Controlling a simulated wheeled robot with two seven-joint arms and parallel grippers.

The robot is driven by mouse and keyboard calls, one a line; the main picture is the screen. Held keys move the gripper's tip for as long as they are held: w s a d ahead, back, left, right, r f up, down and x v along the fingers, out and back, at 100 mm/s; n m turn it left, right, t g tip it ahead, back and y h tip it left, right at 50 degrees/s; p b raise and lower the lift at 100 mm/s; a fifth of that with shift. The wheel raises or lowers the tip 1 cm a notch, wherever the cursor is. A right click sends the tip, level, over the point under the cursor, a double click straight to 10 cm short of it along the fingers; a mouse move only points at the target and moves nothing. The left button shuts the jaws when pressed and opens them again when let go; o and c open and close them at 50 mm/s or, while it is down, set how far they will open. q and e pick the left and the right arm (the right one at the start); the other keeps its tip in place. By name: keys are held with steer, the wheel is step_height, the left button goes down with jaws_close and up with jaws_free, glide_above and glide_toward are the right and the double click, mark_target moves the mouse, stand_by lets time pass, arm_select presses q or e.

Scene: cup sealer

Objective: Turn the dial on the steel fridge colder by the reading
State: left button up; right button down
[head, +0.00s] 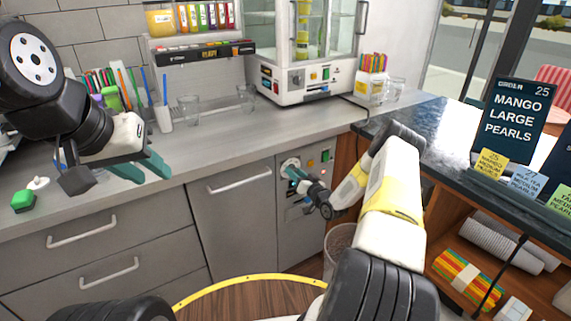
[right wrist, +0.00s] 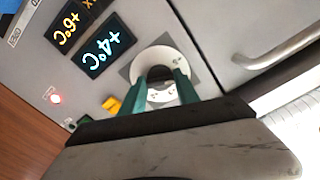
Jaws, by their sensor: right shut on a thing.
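The steel fridge (head: 240,222) is under the counter, with a control panel at its right side. Its round white dial (head: 288,163) sits high on that panel and also shows in the right wrist view (right wrist: 158,56). My right gripper (head: 298,173) is shut on the dial's knob, its teal fingers on either side. In the right wrist view a display next to the dial (right wrist: 108,48) reads about +4°C in pale blue. A second, orange display (right wrist: 68,28) seems to read +6°C. My left gripper (head: 140,170) is open and empty above the counter at left.
A bar handle (head: 239,180) crosses the fridge door. A bin (head: 340,238) stands below my right arm. A green-topped item (head: 23,201) lies on the counter near my left gripper.

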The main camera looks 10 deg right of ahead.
steer(key=m, duration=1.3)
stand_by(0.4)
steer(key=c, duration=0.9)
jaws_free()
steer(key=shift+s, duration=0.1)
steer(key=v, duration=0.7)
steer(key=shift+s+d, duration=0.15)
steer(key=shift+s, duration=0.15)
